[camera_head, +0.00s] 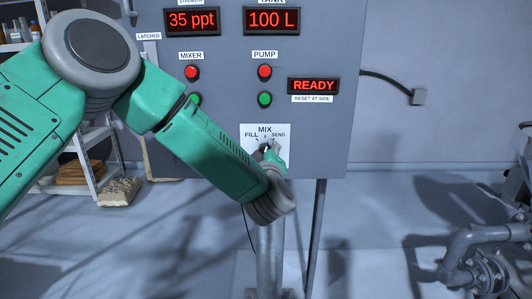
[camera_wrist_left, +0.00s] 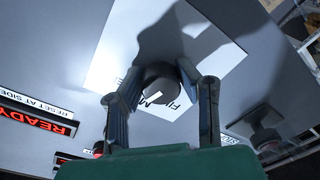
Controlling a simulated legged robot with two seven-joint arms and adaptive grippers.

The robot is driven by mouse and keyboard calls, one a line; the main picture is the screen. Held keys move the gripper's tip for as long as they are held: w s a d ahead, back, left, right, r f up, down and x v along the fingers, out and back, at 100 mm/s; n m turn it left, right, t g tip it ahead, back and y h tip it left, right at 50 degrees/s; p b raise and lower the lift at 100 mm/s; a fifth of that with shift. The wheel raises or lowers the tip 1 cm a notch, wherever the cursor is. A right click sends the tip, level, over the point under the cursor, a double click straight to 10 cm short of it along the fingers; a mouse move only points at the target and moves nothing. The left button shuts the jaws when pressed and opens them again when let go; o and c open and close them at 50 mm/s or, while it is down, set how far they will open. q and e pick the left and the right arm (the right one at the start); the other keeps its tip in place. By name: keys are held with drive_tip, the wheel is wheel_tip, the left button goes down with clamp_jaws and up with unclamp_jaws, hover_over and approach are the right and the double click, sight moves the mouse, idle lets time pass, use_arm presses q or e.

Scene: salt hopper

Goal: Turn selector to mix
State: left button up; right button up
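The selector plate (camera_head: 284,132) is a white label low on the grey panel, with FILL at left, MIX at top and SEND at right. The dark round selector knob (camera_wrist_left: 160,84) sits on it in the left wrist view, with a white mark on its face close to the MIX lettering. I cannot tell exactly which position it points to. My left gripper (camera_wrist_left: 160,77) has a fingertip on each side of the knob and appears shut on it. In the head view my left gripper (camera_head: 268,152) covers most of the knob. My right gripper is not in view.
The panel shows 35 ppt (camera_head: 192,21), 100 L (camera_head: 271,20) and a READY display (camera_head: 313,86). Red and green buttons for the mixer and pump (camera_head: 265,72) sit above the selector. Shelving stands at left, pipework (camera_head: 470,250) at lower right.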

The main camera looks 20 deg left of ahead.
use_arm(q)
clamp_jaws()
drive_tip(key=shift+f+n+b, duration=0.1)
drive_tip(key=shift+n+b, duration=0.3)
drive_tip(key=shift+n, duration=1.4)
drive_tip(key=o, duration=0.8)
unclamp_jaws()
drive_tip(key=shift+s, duration=0.1)
drive_tip(key=v, duration=1.2)
